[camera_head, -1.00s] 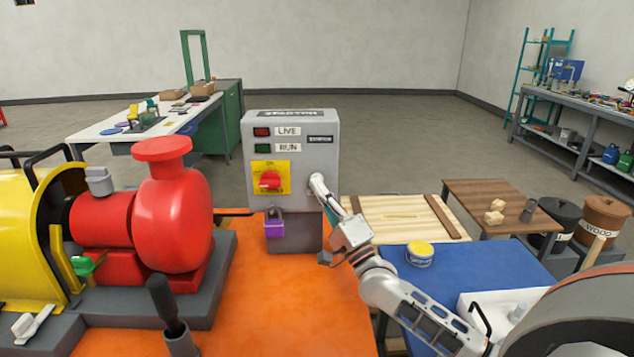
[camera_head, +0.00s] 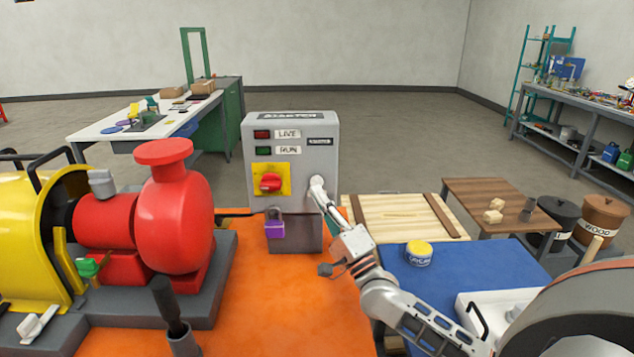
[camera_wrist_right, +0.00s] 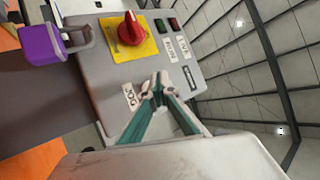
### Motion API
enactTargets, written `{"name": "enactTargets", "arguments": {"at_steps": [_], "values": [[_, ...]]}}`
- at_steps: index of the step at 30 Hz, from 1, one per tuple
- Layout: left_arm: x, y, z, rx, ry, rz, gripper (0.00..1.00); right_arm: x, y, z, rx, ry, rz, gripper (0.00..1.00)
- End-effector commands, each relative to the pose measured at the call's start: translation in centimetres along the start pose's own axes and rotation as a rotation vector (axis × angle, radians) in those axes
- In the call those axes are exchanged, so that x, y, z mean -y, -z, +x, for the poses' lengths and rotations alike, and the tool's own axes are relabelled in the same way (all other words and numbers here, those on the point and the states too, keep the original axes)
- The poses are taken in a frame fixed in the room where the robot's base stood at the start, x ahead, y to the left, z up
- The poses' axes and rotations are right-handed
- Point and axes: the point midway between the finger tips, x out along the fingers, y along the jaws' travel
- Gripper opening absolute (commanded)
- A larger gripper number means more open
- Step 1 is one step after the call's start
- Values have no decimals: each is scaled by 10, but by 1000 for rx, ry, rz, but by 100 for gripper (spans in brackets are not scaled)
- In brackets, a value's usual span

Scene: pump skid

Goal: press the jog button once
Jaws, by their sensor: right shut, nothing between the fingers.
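The grey starter box (camera_head: 291,150) stands upright on the orange skid, with its front facing me. My right gripper (camera_head: 317,184) is shut and empty, its fingertips at the lower right of the box front. In the right wrist view the teal-sided fingers (camera_wrist_right: 160,90) come together right beside the JOG label (camera_wrist_right: 129,96). The jog button itself is hidden behind the fingertips. I cannot tell whether the tips touch it or how far it is pressed. My left gripper is not in view.
A red rotary switch (camera_head: 270,183) on a yellow plate and a purple padlock (camera_head: 274,225) are left of my gripper. The red pump (camera_head: 172,215) stands further left. A blue-topped table (camera_head: 460,270) with a yellow-lidded tin (camera_head: 418,252) lies to the right.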

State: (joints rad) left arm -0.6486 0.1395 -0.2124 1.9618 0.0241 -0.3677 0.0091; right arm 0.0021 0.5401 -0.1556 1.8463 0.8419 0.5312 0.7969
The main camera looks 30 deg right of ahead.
Motion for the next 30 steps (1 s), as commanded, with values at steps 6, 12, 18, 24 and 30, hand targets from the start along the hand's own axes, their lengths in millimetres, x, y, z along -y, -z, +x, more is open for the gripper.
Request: {"name": "enactTargets", "arguments": {"at_steps": [6, 12, 18, 24, 30], "values": [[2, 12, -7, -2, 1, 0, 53, 12, -10, -13, 0, -1, 1, 0], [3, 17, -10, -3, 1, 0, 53, 20, -18, -24, -1, 0, 2, 0], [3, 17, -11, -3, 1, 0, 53, 20, -20, -27, -1, 0, 0, 0], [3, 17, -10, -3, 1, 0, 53, 20, -20, -27, -1, 0, 0, 0], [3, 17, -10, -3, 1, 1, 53, 20, -19, -27, -1, 0, 0, 0]]}}
